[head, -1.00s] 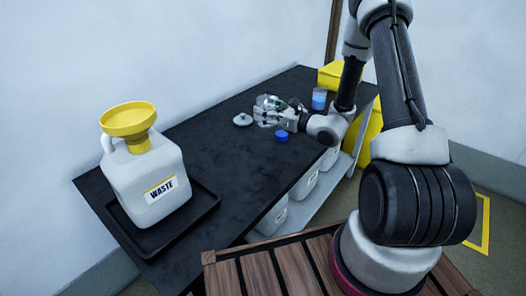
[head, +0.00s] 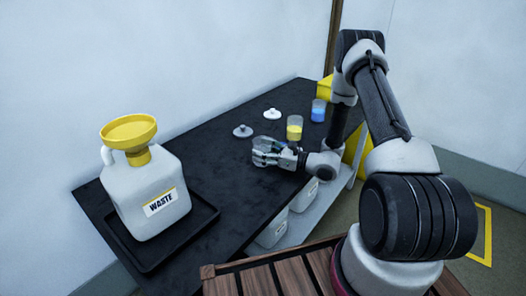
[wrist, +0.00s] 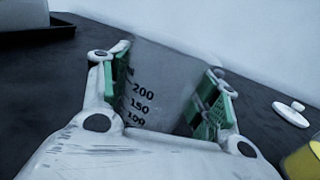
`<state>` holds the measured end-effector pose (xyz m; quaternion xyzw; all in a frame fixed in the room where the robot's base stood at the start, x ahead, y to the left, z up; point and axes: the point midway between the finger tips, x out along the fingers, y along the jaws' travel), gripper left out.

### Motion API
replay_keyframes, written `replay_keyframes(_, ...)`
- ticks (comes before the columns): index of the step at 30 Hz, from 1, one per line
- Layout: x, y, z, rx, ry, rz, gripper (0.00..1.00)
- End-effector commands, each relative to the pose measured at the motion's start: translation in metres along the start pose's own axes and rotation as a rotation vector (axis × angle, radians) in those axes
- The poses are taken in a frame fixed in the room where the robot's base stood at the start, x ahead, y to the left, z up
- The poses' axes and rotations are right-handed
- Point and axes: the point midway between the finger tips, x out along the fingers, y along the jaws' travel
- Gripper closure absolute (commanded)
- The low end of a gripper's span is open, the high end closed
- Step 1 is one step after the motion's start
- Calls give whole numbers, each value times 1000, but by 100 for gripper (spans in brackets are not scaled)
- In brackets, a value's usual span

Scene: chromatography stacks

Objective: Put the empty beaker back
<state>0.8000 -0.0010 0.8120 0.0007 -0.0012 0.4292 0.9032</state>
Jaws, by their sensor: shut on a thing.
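The empty clear beaker (wrist: 172,75) is between my fingers in the wrist view, with its 200, 150 and 100 marks facing me. It looks roughly upright and I see no liquid in its visible part. My gripper (wrist: 165,92) is shut on it, with a green pad on each side. In the head view my gripper (head: 264,152) holds the beaker low over the front side of the black table. The beaker's base is hidden, so I cannot tell whether it touches the table.
A yellow-liquid beaker (head: 294,130) stands just behind my gripper, and a blue-liquid beaker (head: 318,111) farther back. A grey lid (head: 242,131) and a white lid (head: 272,114) lie nearby. The waste jug (head: 146,195) with yellow funnel (head: 130,131) stands left in a black tray (head: 207,218).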

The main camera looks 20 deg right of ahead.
Motion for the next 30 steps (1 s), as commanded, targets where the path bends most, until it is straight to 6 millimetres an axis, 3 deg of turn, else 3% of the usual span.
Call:
replay_keyframes(9,0,0,-3,0,0,0,69)
replay_keyframes(10,0,0,-3,0,0,0,37)
replay_keyframes(13,0,0,-3,0,0,0,19)
replay_keyframes(25,0,0,1,-1,0,0,18)
replay_keyframes(30,-25,-1,0,1,1,-4,18)
